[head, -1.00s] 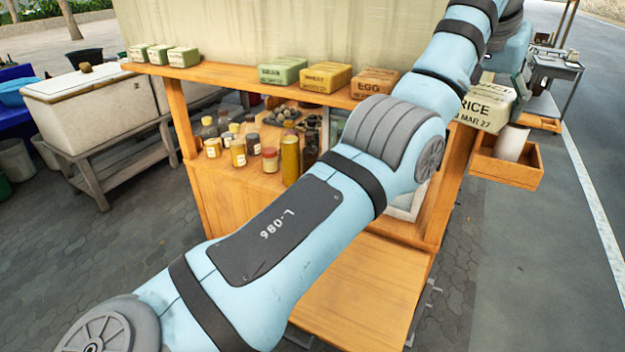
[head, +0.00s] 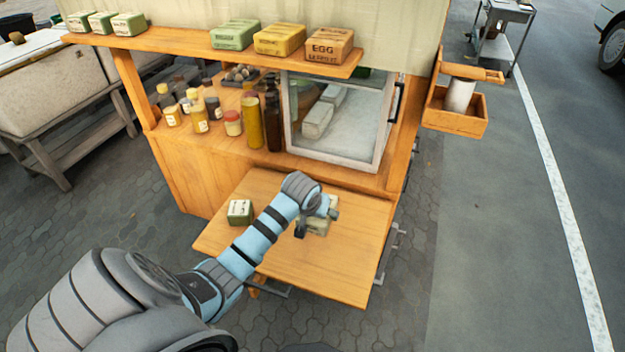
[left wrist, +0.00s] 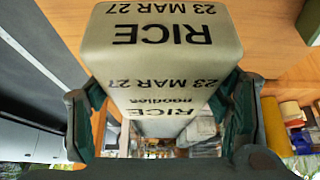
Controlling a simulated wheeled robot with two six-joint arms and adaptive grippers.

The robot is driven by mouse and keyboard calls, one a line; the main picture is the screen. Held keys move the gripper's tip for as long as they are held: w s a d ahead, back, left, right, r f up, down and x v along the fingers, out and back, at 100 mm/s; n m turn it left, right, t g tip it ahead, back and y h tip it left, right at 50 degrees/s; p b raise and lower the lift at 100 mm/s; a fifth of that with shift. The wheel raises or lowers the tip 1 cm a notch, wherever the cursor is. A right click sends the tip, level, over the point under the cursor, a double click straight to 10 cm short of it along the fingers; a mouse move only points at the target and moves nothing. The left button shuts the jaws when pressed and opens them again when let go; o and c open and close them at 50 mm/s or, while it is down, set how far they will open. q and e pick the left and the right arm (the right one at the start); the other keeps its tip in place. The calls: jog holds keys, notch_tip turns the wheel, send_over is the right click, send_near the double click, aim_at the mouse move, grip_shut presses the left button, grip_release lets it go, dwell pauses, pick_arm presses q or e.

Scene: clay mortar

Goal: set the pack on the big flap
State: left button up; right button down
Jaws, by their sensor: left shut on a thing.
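The big flap (head: 340,275) is a flat wooden board folded out at the front of the stall. My left gripper (head: 318,213) is over its middle, partly hidden by my own wrist. It is shut on the pale green pack marked RICE (left wrist: 160,60), whose edge shows under the wrist in the head view (head: 318,228). In the left wrist view both fingers of the gripper (left wrist: 162,112) press the pack's sides. I cannot tell whether the pack touches the flap. My right gripper is not in view.
A small green pack (head: 240,212) sits on the flap's left part. Above, a shelf (head: 180,38) carries several packs, one marked EGG (head: 330,45). Jars (head: 200,112) and a glass case (head: 335,120) stand behind the flap. The flap's front and right are clear.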

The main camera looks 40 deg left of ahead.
aim_at(316, 242)
pick_arm(q)
notch_tip(316, 242, down, 12)
jog(key=shift+r+b, duration=0.2)
jog(key=shift+b, duration=1)
jog(key=shift+a, duration=0.1)
jog(key=o, duration=1.3)
